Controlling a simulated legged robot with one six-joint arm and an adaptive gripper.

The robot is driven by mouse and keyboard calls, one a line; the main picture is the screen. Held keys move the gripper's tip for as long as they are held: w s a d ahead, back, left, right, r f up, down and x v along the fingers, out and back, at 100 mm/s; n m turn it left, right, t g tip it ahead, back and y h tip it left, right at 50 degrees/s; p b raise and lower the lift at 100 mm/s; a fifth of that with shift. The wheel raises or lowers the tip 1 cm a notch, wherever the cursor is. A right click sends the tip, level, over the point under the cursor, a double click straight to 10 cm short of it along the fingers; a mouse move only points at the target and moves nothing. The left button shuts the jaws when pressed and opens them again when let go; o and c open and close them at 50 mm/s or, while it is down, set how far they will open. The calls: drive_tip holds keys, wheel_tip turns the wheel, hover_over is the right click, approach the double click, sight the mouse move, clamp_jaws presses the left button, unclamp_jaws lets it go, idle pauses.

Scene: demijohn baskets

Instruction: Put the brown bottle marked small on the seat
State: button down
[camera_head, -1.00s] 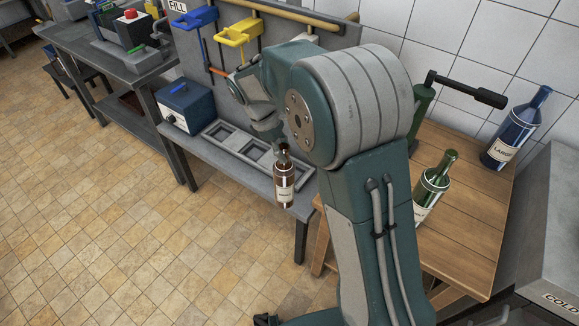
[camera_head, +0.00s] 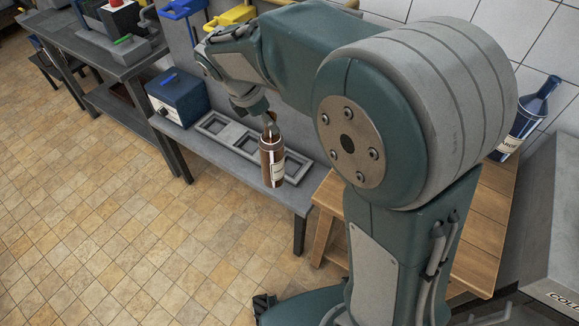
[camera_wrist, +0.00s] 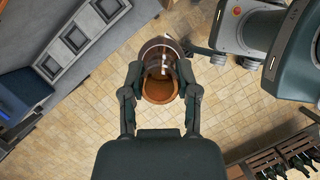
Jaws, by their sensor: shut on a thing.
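The brown bottle (camera_head: 272,162) with a white label hangs upright in my gripper (camera_head: 268,122), which is shut on its neck. The label's words are too small to read. In the wrist view the bottle (camera_wrist: 158,90) is seen from above between my two fingers (camera_wrist: 161,76), with floor tiles behind it. In the head view the bottle overlaps the tray's right part. In the wrist view the tray (camera_wrist: 68,52) is off to the left, apart from the bottle.
A blue box (camera_head: 178,98) stands left of the tray on the bench (camera_head: 225,170). A wooden table (camera_head: 480,235) at the right holds a large blue bottle (camera_head: 524,122). My arm hides much of that table. A crate of bottles (camera_wrist: 250,168) shows at lower right. Open floor lies left.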

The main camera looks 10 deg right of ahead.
drive_tip(key=w+d+f+n+t, duration=0.1)
drive_tip(key=w+d+f+n, duration=0.1)
drive_tip(key=f, duration=0.9)
drive_tip(key=w+d+f+n, duration=0.2)
drive_tip(key=w+d+f, duration=0.3)
drive_tip(key=f, duration=0.7)
drive_tip(key=shift+d+f+n+t+y, duration=0.15)
drive_tip(key=shift+d+n+t+y, duration=0.2)
drive_tip(key=shift+d, duration=0.75)
drive_tip(key=shift+w, duration=0.15)
drive_tip(key=w, duration=1.4)
drive_tip(key=shift+w, duration=0.4)
drive_tip(key=shift+f, duration=1.7)
idle(0.5)
